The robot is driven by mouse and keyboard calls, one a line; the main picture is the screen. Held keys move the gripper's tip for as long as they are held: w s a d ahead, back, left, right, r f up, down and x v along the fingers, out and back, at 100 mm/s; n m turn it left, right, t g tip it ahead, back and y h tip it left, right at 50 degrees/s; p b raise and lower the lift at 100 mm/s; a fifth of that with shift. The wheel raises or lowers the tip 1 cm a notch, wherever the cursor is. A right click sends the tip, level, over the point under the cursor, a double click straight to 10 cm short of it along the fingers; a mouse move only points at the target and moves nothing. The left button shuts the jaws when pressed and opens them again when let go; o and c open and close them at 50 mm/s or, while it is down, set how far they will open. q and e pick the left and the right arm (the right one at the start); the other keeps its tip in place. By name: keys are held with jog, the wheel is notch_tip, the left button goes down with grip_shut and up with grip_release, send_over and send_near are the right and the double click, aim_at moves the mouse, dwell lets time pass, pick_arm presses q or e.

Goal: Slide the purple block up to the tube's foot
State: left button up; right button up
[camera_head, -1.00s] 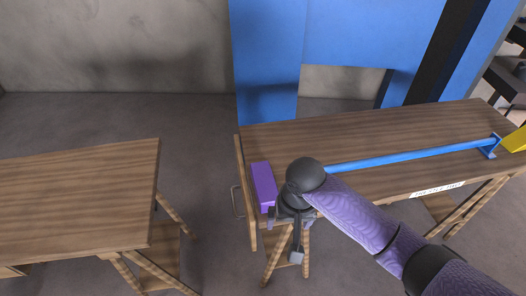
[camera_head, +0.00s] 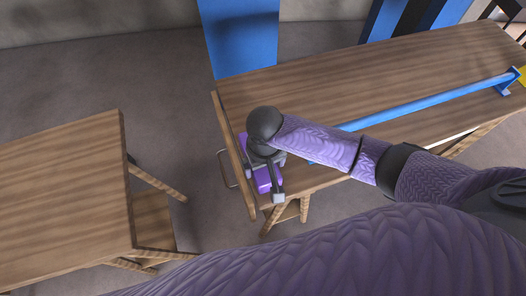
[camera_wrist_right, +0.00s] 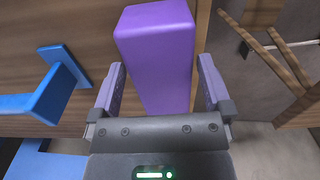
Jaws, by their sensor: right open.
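The purple block (camera_head: 264,180) lies at the left end of the long table, along its edge board, partly hidden under my right gripper. My right gripper (camera_head: 266,166) is over the block in the head view. In the right wrist view the purple block (camera_wrist_right: 158,50) stands between the two open fingers of the gripper (camera_wrist_right: 160,75), with small gaps at the sides. The blue tube (camera_head: 430,102) lies along the table to the right, partly behind my arm. A blue foot (camera_wrist_right: 62,75) shows left of the block in the wrist view. My left gripper is out of view.
The long wooden table (camera_head: 330,85) has a raised board (camera_head: 228,140) at its left end, with a metal handle outside it. Another wooden table (camera_head: 60,200) stands to the left across a gap. The tabletop behind the tube is clear.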

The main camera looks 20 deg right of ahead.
notch_tip(320, 180, down, 3)
jog(key=shift+b, duration=0.45)
jog(key=shift+f, duration=0.2)
jog(key=shift+c, duration=0.3)
